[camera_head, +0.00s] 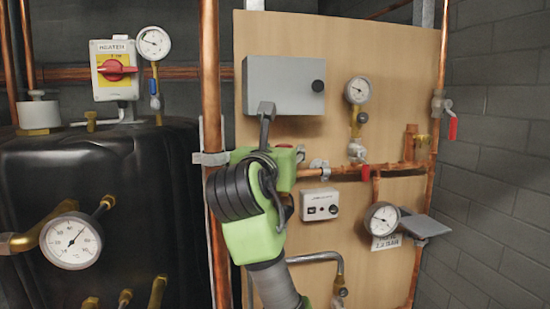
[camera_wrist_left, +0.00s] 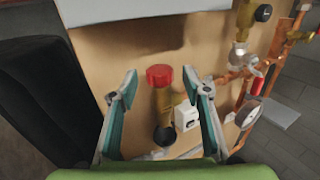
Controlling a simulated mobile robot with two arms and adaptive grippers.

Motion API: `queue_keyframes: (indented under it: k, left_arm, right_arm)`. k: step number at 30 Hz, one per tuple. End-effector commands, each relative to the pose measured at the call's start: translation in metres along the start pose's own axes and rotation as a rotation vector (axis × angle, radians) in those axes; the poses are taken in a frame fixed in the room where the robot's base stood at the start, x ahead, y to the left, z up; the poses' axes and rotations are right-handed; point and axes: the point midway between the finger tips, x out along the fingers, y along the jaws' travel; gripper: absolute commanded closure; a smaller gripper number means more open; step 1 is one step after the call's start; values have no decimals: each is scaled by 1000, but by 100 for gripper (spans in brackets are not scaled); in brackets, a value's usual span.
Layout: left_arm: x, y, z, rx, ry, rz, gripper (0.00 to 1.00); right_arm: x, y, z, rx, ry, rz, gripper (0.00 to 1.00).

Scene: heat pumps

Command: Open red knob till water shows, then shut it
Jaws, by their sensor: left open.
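A red knob (camera_wrist_left: 159,75) tops a brass valve body (camera_wrist_left: 164,105) in front of the wooden board, in the left wrist view. My left gripper (camera_wrist_left: 159,84) is open, one finger on each side of the valve, with visible gaps to the knob. In the head view my left gripper (camera_head: 282,132) is in front of the board, below the grey box; its bulk hides most of the valve there, and I cannot tell the knob from the red parts beside it. No water shows. My right gripper is not in view.
A vertical copper pipe (camera_head: 209,80) runs close left of my gripper. A grey box (camera_head: 283,85) is above, a small white control box (camera_head: 320,204) at the right. Gauges (camera_head: 382,219) and a red lever (camera_head: 452,129) are farther right. A black tank (camera_head: 150,170) fills the left.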

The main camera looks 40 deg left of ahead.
Motion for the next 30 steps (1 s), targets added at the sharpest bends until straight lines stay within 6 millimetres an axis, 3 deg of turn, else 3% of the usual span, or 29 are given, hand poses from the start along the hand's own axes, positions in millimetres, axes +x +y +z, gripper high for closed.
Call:
queue_keyframes:
  k: [6, 12, 19, 30]
  left_arm:
    - [-49, 0, 1, -3, -4, -1, 56]
    - [-78, 0, 1, -2, -3, 0, 56]
    - [-88, 0, 0, -1, 1, 0, 56]
    - [-79, 0, 3, -12, 13, 18, 56]
  right_arm:
    - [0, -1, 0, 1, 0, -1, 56]
    - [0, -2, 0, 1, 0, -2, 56]
    - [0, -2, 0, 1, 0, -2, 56]
    - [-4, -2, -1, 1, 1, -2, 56]
